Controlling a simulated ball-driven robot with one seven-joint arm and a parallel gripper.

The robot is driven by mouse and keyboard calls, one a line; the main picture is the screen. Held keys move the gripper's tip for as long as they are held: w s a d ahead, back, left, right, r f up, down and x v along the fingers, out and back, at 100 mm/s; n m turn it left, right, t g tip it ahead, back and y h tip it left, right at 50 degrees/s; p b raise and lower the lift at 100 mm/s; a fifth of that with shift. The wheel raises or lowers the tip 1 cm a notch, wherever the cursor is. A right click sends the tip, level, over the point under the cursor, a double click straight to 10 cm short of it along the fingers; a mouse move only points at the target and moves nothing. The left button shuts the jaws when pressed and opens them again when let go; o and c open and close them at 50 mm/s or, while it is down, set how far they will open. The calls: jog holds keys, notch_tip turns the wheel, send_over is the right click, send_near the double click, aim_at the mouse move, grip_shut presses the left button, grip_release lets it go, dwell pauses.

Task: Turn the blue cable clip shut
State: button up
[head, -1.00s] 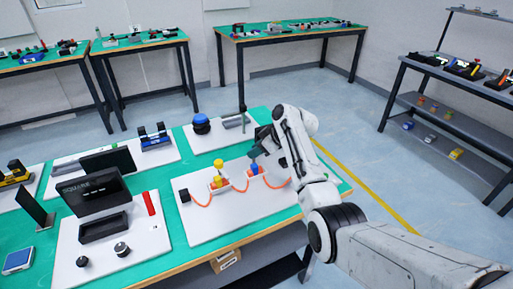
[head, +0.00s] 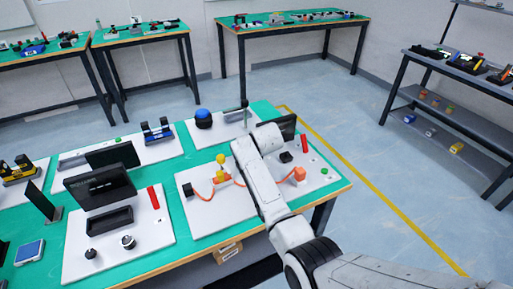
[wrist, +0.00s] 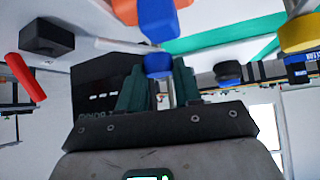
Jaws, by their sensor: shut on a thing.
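The blue cable clip (wrist: 158,20) shows at the top of the wrist view, beside an orange base (wrist: 125,9). Its narrower blue end (wrist: 158,65) lies between the two dark green fingers of my gripper (wrist: 158,77), which is shut on it. In the head view my own arm hides the blue clip and the gripper. I cannot tell exactly how far the clip is turned.
A yellow clip (head: 221,159) stands on the white board (head: 215,215) left of my arm, with an orange cable (head: 203,196) beside it. An orange block (head: 299,174) sits to the right.

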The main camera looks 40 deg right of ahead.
jog(key=m+h+b, duration=0.1)
jog(key=m+g+b, duration=0.1)
jog(key=b, duration=0.1)
jog(key=shift+w+a+f+m+h, duration=0.15)
jog(key=shift+f+m+h, duration=0.1)
jog(key=shift+m+h, duration=0.15)
jog(key=shift+r+m+g+h+b, duration=0.15)
jog(key=shift+m+g+h+b, duration=0.25)
jog(key=shift+m+g+b, duration=0.3)
jog(key=o, duration=0.8)
jog(key=shift+c, duration=0.2)
jog(key=shift+a+r, duration=0.1)
jog(key=shift+r, duration=0.05)
jog(key=v, duration=1)
jog(key=shift+s+a, duration=0.2)
jog(key=shift+a, duration=0.1)
